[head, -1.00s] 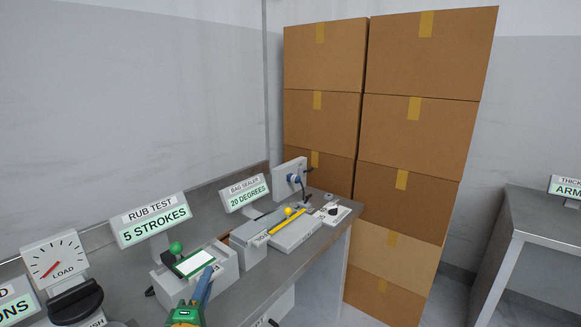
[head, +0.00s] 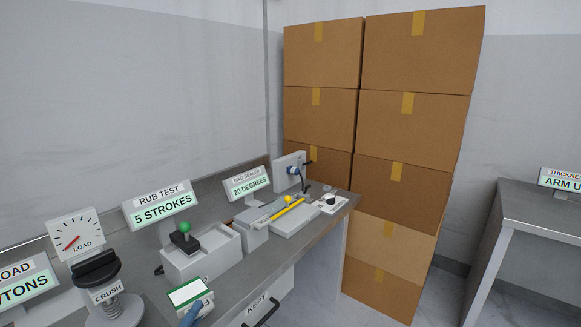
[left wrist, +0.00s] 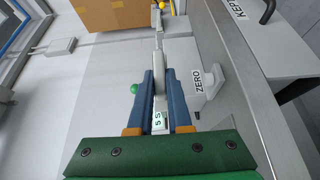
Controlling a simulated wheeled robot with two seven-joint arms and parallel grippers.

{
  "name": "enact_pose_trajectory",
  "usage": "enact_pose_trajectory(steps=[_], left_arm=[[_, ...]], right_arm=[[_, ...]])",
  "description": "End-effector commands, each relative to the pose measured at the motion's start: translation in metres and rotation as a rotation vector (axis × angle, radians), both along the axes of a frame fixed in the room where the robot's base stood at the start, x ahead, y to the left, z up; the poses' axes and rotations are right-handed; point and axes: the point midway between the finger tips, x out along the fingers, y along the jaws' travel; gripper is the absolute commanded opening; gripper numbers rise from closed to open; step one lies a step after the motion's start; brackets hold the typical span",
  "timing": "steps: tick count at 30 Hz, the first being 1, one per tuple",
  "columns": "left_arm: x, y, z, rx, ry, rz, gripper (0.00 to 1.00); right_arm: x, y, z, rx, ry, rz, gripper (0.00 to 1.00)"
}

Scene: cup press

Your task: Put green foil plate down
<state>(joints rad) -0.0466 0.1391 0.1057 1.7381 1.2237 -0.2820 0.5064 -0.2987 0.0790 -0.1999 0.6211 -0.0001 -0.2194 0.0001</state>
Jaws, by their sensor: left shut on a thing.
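The foil plate (head: 187,292) is a small pale slab with a green border, low in the head view, in front of the rub test block (head: 205,254). My left gripper (head: 190,315) is shut on it; only a blue fingertip shows at the bottom edge. In the left wrist view both blue fingers (left wrist: 160,100) are closed around a thin pale piece, seen edge on. The plate appears to be held above the bench; I cannot tell whether it touches anything. My right gripper is out of view.
The rub test block carries a green-knobbed black lever (head: 184,238). The crush press (head: 108,285) stands to the left, the bag sealer (head: 283,216) to the right. A drawer marked KEPT (head: 258,308) is under the bench (head: 225,293). Stacked cartons (head: 400,130) stand beyond.

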Motion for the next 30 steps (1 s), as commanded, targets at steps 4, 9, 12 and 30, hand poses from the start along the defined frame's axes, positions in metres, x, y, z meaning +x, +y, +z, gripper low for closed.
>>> enact_pose_trajectory(steps=[4,9,12,30], left_arm=[[-0.028,-0.001,-0.016,-0.009,-0.003,-0.117,0.00],[-0.091,-0.016,-0.012,0.009,-0.004,-0.404,0.00],[-0.136,-0.030,0.002,0.012,-0.001,-0.597,0.00],[-0.181,-0.045,0.023,-0.001,0.000,-0.784,0.00]], right_arm=[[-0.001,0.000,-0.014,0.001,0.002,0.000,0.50],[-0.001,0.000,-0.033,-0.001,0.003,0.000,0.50],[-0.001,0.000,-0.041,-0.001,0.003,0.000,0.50],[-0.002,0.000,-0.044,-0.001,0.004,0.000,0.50]])
